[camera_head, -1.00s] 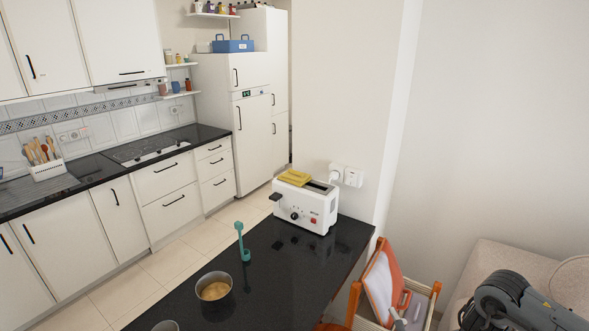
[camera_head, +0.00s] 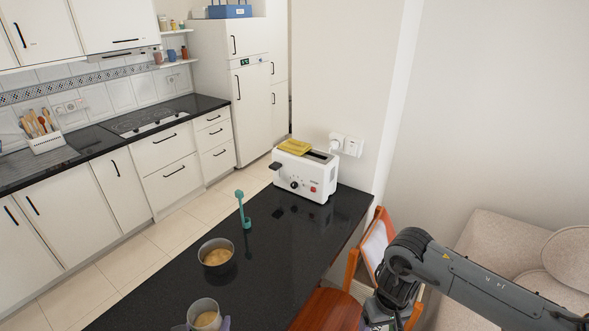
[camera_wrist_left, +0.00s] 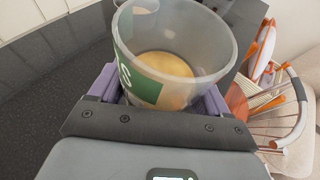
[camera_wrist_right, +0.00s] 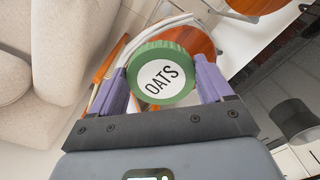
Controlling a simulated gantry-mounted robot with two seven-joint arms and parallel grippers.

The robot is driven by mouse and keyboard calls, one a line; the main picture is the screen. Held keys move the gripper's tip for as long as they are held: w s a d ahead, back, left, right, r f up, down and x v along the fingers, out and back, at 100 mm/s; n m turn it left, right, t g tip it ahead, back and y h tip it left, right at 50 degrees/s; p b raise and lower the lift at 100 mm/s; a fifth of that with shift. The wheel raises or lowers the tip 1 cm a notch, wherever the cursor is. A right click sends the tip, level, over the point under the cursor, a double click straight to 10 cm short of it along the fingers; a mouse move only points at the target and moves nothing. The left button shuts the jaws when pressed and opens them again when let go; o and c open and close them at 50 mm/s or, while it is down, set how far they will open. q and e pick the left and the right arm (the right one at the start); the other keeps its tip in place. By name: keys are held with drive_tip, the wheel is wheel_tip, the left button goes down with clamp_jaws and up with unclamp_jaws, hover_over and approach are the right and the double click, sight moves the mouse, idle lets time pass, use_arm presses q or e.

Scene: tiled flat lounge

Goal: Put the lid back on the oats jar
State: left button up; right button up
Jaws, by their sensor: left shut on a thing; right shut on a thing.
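The oats jar (camera_head: 204,304) is clear and open-topped, with beige oats in the bottom, at the lower edge of the head view. The left wrist view shows the same jar (camera_wrist_left: 146,48) with a green label between the purple fingers. My left gripper (camera_wrist_left: 160,92) is shut on it. I cannot tell whether its base touches the table. The green lid (camera_wrist_right: 162,76), with OATS on its white disc, is in the right wrist view. My right gripper (camera_wrist_right: 160,88) is shut on the lid. In the head view the right arm is at the lower right, and the lid cannot be made out.
A dark table (camera_head: 270,262) holds a grey bowl (camera_head: 217,256) with brownish contents, a teal upright utensil (camera_head: 243,212) and a white toaster (camera_head: 304,175) with a yellow thing on top. An orange-framed chair (camera_head: 352,274) stands beside the table near my right arm.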

use_arm(q)
drive_tip(key=shift+w+r, duration=0.1)
use_arm(e)
drive_tip(key=shift+m, duration=0.8)
use_arm(q)
drive_tip(key=s+r+p, duration=0.2)
drive_tip(key=r+p, duration=1)
drive_tip(key=r, duration=0.1)
drive_tip(key=s+r+p, duration=0.2)
drive_tip(key=r+p, duration=1)
drive_tip(key=r, duration=0.1)
drive_tip(key=shift+s+r+p, duration=0.2)
drive_tip(key=shift+r+p, duration=0.15)
drive_tip(key=shift+r, duration=0.05)
use_arm(e)
drive_tip(key=s+r, duration=0.4)
drive_tip(key=r, duration=0.6)
drive_tip(key=s+r, duration=0.4)
drive_tip(key=r, duration=0.7)
drive_tip(key=shift+s+r, duration=0.15)
drive_tip(key=shift+s, duration=0.25)
